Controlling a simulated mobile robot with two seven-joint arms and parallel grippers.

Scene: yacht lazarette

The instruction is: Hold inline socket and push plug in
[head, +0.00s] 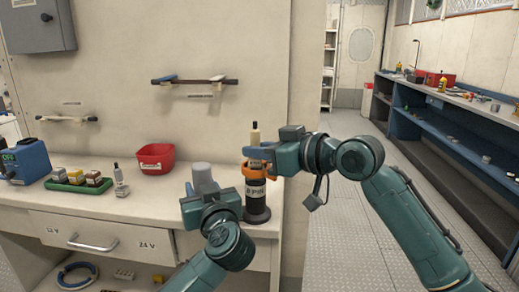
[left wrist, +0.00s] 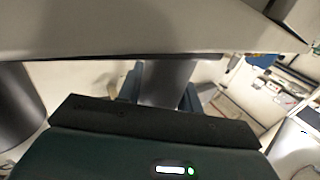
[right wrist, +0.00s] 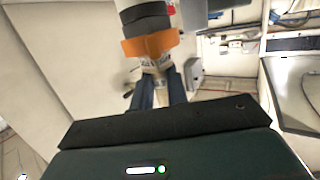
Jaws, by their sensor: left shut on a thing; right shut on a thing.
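A pale upright connector piece (head: 255,134), which looks like the plug, stands between the blue fingers of my right gripper (head: 258,153), which is shut on it. A black cylinder (head: 257,198) with pale lettering and an orange collar (head: 254,171) stands directly below. The collar also shows close to the fingers in the right wrist view (right wrist: 150,45). I cannot tell how far the pale piece is seated. My left gripper (left wrist: 163,95) is shut on a grey cylinder (head: 202,176), left of the black one. I cannot tell whether the grey cylinder is the inline socket.
A wall rail (head: 195,82) is behind. Open floor (head: 345,235) lies to the right.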

